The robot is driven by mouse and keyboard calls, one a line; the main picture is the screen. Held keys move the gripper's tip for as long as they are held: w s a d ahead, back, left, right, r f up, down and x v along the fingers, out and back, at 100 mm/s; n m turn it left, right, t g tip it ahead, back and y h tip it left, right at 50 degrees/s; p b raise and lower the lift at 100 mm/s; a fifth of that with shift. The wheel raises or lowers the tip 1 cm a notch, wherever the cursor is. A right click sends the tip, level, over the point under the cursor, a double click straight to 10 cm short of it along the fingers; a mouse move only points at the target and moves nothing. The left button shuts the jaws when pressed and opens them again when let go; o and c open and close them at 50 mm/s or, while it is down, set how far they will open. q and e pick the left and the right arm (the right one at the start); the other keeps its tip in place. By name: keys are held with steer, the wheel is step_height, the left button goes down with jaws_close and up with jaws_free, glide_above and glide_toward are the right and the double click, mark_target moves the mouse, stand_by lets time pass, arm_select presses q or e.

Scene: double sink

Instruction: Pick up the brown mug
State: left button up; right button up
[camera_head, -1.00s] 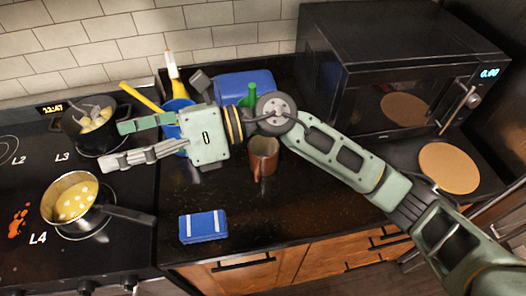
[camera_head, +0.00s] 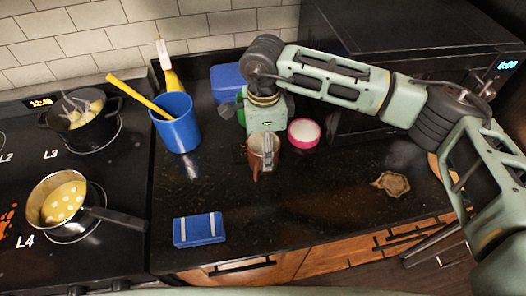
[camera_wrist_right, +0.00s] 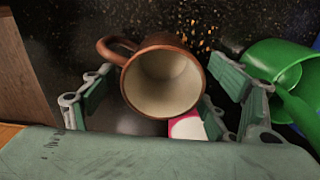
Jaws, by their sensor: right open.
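The brown mug (camera_head: 256,168) stands on the dark counter in the middle of the head view. In the right wrist view the mug (camera_wrist_right: 163,82) shows its round pale opening, with its handle toward the upper left. My right gripper (camera_head: 265,152) points down over the mug, and part of it hides the mug in the head view. In the right wrist view the fingers of the gripper (camera_wrist_right: 160,95) are spread on both sides of the mug, open and not closed on it. My left gripper is not in view.
A pink-rimmed bowl (camera_head: 304,133) stands close to the mug. A green item (camera_wrist_right: 285,75) lies near the right fingers. A blue utensil holder (camera_head: 177,124) and blue box (camera_head: 199,229) are left of the mug. A flat brown item (camera_head: 393,184) lies right; counter between is clear.

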steer(key=shift+a+f+p, duration=0.15)
steer(key=shift+f+p, duration=0.35)
steer(key=shift+f, duration=1.25)
steer(key=c, duration=1.5)
